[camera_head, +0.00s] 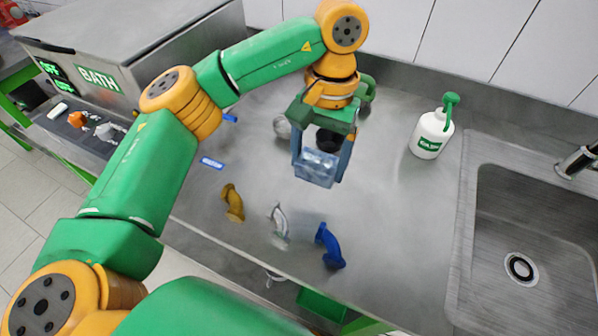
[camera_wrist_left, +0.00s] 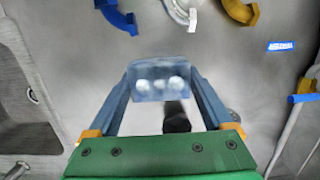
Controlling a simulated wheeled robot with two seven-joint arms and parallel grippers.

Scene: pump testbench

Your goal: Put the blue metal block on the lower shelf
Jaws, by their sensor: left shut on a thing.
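The blue metal block (camera_head: 316,168) is between the fingers of my left gripper (camera_head: 321,165) in the head view. The gripper is shut on it and holds it over the steel worktop, and the block looks clear of the surface. In the left wrist view the block (camera_wrist_left: 158,82) shows a grey-blue face with round bright spots, between the two fingertips of the left gripper (camera_wrist_left: 160,88). The lower shelf cannot be clearly made out in either view. My right gripper is not in view.
A yellow elbow pipe (camera_head: 233,203), a silver one (camera_head: 279,222) and a blue one (camera_head: 329,246) lie near the worktop's front edge. A white bottle (camera_head: 433,134) stands by the sink (camera_head: 540,215) at right. The BATH machine (camera_head: 120,60) is at left. A green bin (camera_head: 321,304) shows below the edge.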

